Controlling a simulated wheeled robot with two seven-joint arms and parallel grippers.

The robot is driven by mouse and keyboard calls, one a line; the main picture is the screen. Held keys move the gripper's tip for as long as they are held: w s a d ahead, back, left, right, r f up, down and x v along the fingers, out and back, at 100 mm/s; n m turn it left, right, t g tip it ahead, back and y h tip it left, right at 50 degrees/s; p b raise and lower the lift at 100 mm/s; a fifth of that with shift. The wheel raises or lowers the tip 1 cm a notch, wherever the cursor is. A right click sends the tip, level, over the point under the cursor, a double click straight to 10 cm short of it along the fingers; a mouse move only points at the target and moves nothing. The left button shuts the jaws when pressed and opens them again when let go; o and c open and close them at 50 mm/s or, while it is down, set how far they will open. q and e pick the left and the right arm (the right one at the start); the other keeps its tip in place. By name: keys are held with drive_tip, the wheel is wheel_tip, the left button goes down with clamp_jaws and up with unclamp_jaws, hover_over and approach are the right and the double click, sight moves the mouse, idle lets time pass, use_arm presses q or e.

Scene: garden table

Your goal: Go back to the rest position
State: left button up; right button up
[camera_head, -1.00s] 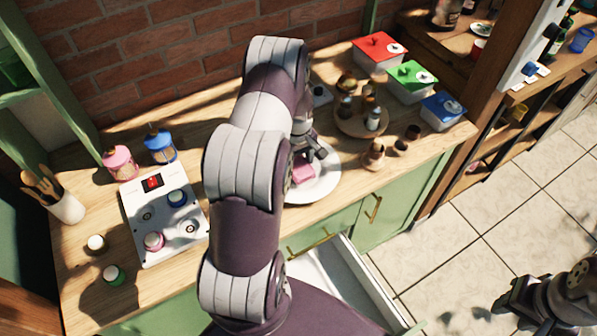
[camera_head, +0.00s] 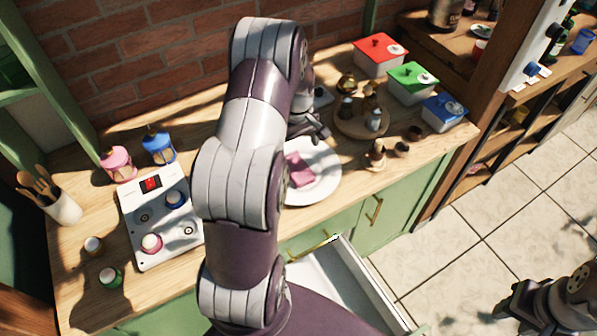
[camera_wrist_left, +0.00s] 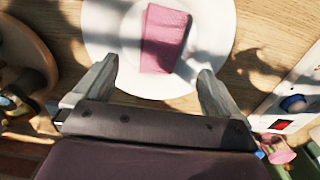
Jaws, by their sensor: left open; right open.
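My left arm reaches over the wooden counter in the head view, and its gripper (camera_head: 310,126) is above the back edge of a white plate (camera_head: 322,191). A folded pink cloth (camera_head: 301,170) lies on the plate. In the left wrist view, the left gripper (camera_wrist_left: 155,80) has its two fingers wide apart with nothing between them. The pink cloth (camera_wrist_left: 164,39) lies on the plate (camera_wrist_left: 107,22) beyond the fingertips. My right gripper (camera_head: 514,301) is at the lower right in the head view, over the tiled floor, apart from the counter and holding nothing visible.
A round wooden tray (camera_head: 350,127) with several shakers stands right of the plate. Red (camera_head: 379,56), green (camera_head: 411,84) and blue (camera_head: 443,112) lidded boxes line the right end. A white panel (camera_head: 163,222) is at left. An open drawer (camera_head: 345,280) juts out below the counter.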

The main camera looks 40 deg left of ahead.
use_arm(q)
wheel_tip(320, 180, up, 5)
drive_tip(key=shift+r, duration=0.1)
